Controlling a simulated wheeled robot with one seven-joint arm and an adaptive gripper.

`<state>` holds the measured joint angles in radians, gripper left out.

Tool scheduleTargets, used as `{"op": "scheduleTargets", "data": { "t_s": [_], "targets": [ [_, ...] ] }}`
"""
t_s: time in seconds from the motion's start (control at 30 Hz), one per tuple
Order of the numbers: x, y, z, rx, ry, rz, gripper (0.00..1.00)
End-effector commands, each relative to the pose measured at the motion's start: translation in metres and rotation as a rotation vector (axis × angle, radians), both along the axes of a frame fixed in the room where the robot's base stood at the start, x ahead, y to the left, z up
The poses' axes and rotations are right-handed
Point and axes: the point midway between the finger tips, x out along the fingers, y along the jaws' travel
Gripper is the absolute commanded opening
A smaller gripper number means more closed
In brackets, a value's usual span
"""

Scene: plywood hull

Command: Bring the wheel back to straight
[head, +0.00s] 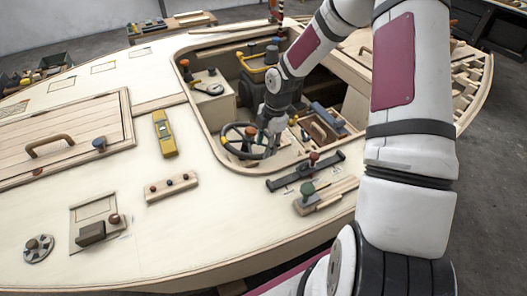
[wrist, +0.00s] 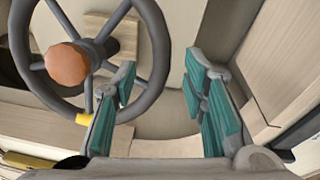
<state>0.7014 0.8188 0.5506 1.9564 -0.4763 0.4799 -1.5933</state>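The wheel is a dark grey steering wheel with thin spokes (head: 226,142). It sits in the open cockpit in the head view, and its rim fills the left of the wrist view (wrist: 158,45). Its hub is a brown-orange knob (wrist: 67,62). My gripper (wrist: 160,75) is open, with teal pads. Its left finger overlaps the rim, and the rim's right side shows between the fingers. I cannot tell whether they touch. In the head view my gripper (head: 268,142) is at the wheel's right side.
The cockpit coaming (head: 212,143) surrounds the wheel closely. A black-handled bar (head: 305,172) and a green-knobbed block (head: 325,194) are on the deck in front. A yellow level (head: 164,134) lies to the left. A wooden tray (head: 322,128) is right of my gripper.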

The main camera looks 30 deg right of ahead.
Motion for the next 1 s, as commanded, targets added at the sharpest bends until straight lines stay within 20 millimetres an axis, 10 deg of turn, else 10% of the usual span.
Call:
{"op": "scheduleTargets", "data": {
  "t_s": [0.4, 1.0],
  "targets": [
    [-0.004, -0.013, 0.070, -0.001, -0.003, -0.002, 0.39],
    [-0.005, -0.013, 0.078, 0.000, -0.001, 0.001, 0.39]
  ]
}}
